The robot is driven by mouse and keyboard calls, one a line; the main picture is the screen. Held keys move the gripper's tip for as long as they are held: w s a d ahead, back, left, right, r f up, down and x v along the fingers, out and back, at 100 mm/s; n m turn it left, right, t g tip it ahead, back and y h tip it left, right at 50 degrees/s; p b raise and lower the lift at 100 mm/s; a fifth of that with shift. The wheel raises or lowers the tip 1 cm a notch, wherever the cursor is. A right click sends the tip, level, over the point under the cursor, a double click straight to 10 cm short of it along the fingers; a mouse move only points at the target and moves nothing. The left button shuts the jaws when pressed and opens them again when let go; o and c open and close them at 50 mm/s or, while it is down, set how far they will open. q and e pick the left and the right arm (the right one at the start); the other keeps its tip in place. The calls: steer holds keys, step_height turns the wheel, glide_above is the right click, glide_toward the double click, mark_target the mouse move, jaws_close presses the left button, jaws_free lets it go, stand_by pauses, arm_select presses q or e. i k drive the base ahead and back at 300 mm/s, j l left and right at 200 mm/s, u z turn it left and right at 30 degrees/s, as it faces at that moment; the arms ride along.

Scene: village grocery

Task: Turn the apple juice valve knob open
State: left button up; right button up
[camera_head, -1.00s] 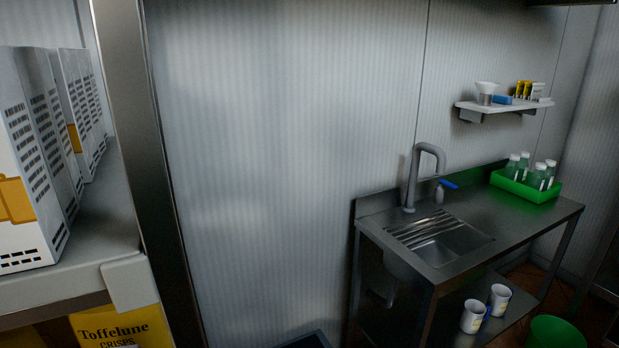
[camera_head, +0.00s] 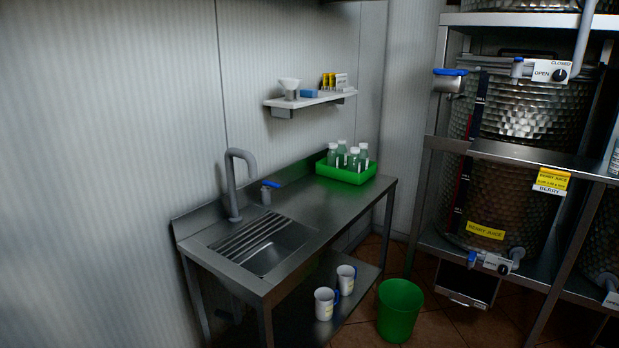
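Steel juice tanks stand on a rack at the right. I cannot tell which juice that valve serves. A lower valve (camera_head: 494,263) with a blue handle sits below a yellow BERRY JUICE label (camera_head: 486,230). No apple juice label can be read. Neither of my grippers is in view.
A steel sink table (camera_head: 335,203) stands along the wall, with a green crate of bottles (camera_head: 346,173) on top and white mugs (camera_head: 325,303) below. A green bin (camera_head: 399,309) stands on the floor between table and rack. A small wall shelf (camera_head: 310,99) hangs above.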

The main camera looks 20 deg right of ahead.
mark_target(560, 75)
steer(key=l+z, duration=0.1)
steer(key=z, duration=0.35)
steer(key=i+z, duration=0.1)
steer(key=z, duration=0.3)
steer(key=l+z, duration=0.1)
steer(key=z, duration=0.35)
steer(key=i+z, duration=0.1)
steer(key=z, duration=0.35)
steer(key=i, duration=0.35)
steer(key=z, duration=0.05)
